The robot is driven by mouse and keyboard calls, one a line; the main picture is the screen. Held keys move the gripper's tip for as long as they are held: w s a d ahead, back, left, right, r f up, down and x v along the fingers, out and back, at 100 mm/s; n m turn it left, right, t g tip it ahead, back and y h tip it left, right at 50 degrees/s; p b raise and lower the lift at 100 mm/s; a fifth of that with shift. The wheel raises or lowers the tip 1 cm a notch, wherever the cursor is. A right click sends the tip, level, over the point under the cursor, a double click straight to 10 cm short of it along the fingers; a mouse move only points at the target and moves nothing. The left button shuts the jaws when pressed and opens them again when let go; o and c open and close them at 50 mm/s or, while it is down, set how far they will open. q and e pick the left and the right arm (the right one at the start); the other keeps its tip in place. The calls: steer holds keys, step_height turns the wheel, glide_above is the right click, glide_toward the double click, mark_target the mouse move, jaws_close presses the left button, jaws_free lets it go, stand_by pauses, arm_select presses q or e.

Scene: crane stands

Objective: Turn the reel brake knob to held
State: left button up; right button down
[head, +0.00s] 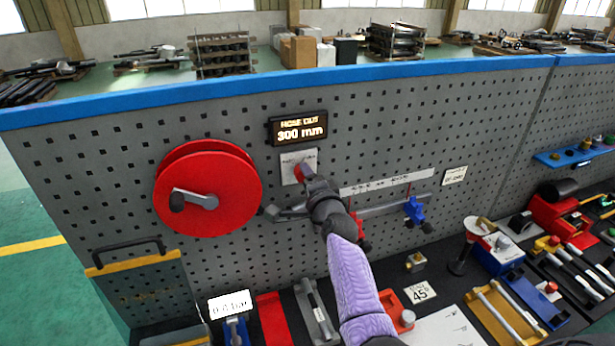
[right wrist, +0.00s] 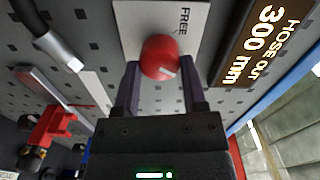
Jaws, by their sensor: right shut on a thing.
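The red brake knob (head: 301,173) sits on a pale plate (head: 312,158) on the grey pegboard, right of the red hose reel (head: 208,188). In the right wrist view the round knob (right wrist: 160,58) has a short white pointer line on its lower right face. The word FREE shows on its plate (right wrist: 194,14); other lettering is hidden. My right gripper (head: 308,176) is at the knob, and in the right wrist view its two fingers (right wrist: 160,80) are shut on the knob from both sides. My left gripper is not in view.
A display (head: 298,128) above the knob reads HOSE OUT 300 mm. A hose nozzle (head: 285,212) is just below the knob. A rail with a blue clamp (head: 414,210) runs to the right. The bench below is crowded with tools and fixtures.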

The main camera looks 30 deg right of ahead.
steer(key=shift+m, duration=1.5)
steer(key=shift+m, duration=0.3)
steer(key=shift+c, duration=0.7)
jaws_free()
steer(key=p+v, duration=0.1)
steer(key=v, duration=0.9)
steer(key=shift+p, duration=0.4)
